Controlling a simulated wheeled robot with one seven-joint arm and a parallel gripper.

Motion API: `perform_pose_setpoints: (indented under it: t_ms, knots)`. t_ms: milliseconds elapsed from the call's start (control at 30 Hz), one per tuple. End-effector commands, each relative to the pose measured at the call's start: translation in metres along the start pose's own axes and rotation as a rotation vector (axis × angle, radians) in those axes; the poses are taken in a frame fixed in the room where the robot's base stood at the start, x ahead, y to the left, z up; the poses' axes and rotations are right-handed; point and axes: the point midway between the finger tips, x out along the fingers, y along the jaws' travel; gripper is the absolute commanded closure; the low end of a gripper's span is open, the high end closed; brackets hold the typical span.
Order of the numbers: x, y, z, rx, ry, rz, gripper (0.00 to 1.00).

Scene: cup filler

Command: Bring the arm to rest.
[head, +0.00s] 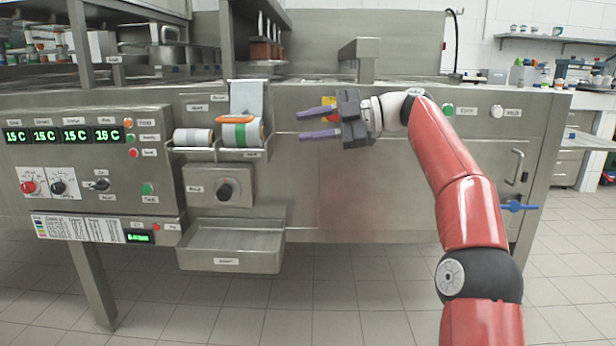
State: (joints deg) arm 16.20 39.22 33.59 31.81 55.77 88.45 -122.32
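My gripper (302,124) is in the upper middle of the head view. Its two purple-grey fingers point left and stand apart with nothing between them. The red arm (470,210) rises from the bottom right, bends at a dark joint and reaches left to the gripper. The gripper appears in front of the steel machine's front panel (370,200), to the right of a roll with a green band (241,133). I cannot tell how far the fingers are from the panel.
A control panel with green displays (62,135) is at the left. A rotary knob (225,189) and a protruding steel tray (232,246) are below the rolls. A blue valve handle (517,206) and a door handle (518,167) are at the right. The tiled floor (345,300) in front is clear.

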Motion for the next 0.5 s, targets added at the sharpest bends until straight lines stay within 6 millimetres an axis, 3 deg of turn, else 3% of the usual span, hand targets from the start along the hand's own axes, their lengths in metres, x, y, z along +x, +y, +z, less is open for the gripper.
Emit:
perform_pose_setpoints:
  t_ms: [267, 400, 500]
  knots:
    - [0.043, -0.021, -0.030, 0.311, -0.216, -0.132, 0.68]
    - [0.054, -0.051, -0.051, 0.550, -0.434, -0.170, 0.68]
    - [0.047, -0.083, -0.066, 0.746, -0.634, -0.144, 0.68]
